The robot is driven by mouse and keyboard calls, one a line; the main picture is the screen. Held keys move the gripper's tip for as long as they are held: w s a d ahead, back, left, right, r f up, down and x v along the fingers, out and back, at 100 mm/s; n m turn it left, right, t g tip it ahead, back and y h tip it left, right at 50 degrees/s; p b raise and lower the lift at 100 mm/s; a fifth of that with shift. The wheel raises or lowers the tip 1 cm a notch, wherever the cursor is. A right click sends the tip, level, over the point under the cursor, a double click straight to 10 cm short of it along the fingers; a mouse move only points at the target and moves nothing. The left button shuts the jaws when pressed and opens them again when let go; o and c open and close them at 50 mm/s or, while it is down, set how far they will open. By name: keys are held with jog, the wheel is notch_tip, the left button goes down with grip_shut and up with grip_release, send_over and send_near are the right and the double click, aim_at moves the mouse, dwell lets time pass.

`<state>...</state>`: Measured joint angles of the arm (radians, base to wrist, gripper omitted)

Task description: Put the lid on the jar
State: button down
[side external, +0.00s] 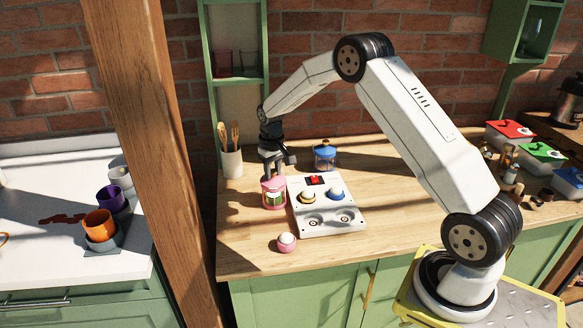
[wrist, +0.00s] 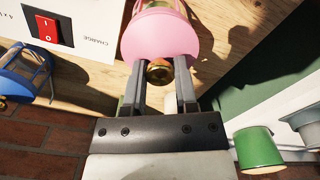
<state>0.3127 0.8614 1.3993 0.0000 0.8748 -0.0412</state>
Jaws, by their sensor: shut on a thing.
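My gripper (side external: 272,172) points down over the pink jar (side external: 274,199), left of the white switch box. In the wrist view its two fingers (wrist: 160,84) are shut around the brass knob (wrist: 160,71) of a pink lid (wrist: 159,37). The pink lid also shows at the jar's top in the side view (side external: 273,184). Clear glass shows just beyond the lid in the wrist view. The lid looks level and in line with the jar. I cannot tell whether it is fully seated or slightly above the rim.
The white box (side external: 329,219) with a red switch is close on the right. A blue-lidded jar (side external: 325,157) stands behind it. A small pink round item (side external: 286,243) sits in front. A utensil pot (side external: 231,163) is behind left. The counter's front left is bare.

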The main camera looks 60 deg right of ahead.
aim_at(273, 170)
jog(key=shift+f, duration=0.25)
jog(key=shift+c, duration=1.6)
grip_release()
jog(key=shift+r, duration=0.15)
jog(key=shift+r, duration=3.8)
